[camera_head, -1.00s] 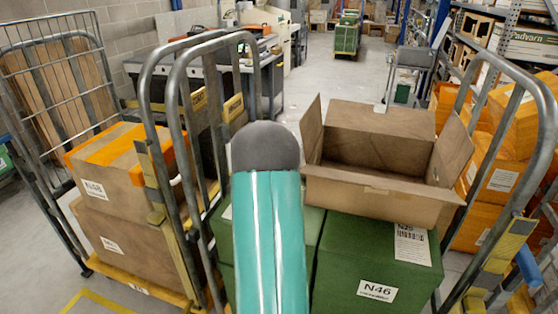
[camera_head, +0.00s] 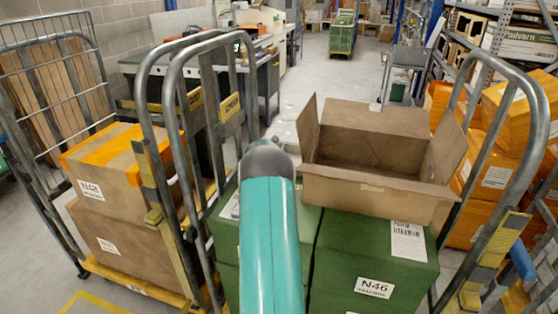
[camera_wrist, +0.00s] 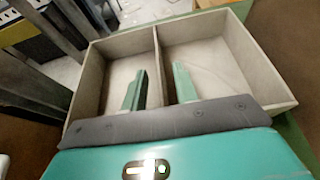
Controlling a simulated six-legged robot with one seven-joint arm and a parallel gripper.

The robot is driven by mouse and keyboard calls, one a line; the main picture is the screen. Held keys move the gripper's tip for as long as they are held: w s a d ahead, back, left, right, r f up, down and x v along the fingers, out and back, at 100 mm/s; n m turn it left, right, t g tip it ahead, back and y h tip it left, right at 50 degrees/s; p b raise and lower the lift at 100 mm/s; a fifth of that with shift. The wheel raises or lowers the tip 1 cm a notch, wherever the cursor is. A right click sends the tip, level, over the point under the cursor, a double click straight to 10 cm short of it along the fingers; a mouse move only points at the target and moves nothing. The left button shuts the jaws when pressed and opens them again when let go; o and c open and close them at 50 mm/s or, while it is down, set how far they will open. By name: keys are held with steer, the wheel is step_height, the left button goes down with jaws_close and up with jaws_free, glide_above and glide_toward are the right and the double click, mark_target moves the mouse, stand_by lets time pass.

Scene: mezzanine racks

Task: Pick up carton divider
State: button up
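In the wrist view a pale grey-beige, open-topped piece with two compartments (camera_wrist: 88,82) lies below my gripper. A thin upright wall (camera_wrist: 157,62) splits it down the middle; I take this piece to be the carton divider. My gripper (camera_wrist: 158,80) is open, one green finger on each side of the middle wall. I cannot tell whether the fingers touch it. In the head view my teal arm hides my gripper and most of what lies beyond it. An open brown carton (camera_head: 370,187) with raised flaps sits right of my arm; its visible inside looks empty.
Green boxes (camera_head: 375,262) labelled N46 carry the carton. Metal roll-cage rails stand on the left (camera_head: 172,120) and right (camera_head: 535,110). Brown cartons (camera_head: 115,180) with orange tape are stacked at left, orange parcels (camera_head: 492,170) at right. The aisle floor (camera_head: 325,80) behind is clear.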

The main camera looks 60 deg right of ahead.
steer(key=shift+c, duration=0.4)
jaws_close()
steer(key=shift+r, duration=0.85)
steer(key=s+a+r, duration=0.4)
steer(key=a+r, duration=0.7)
steer(key=a, duration=0.2)
steer(key=shift+s+a+r, duration=0.2)
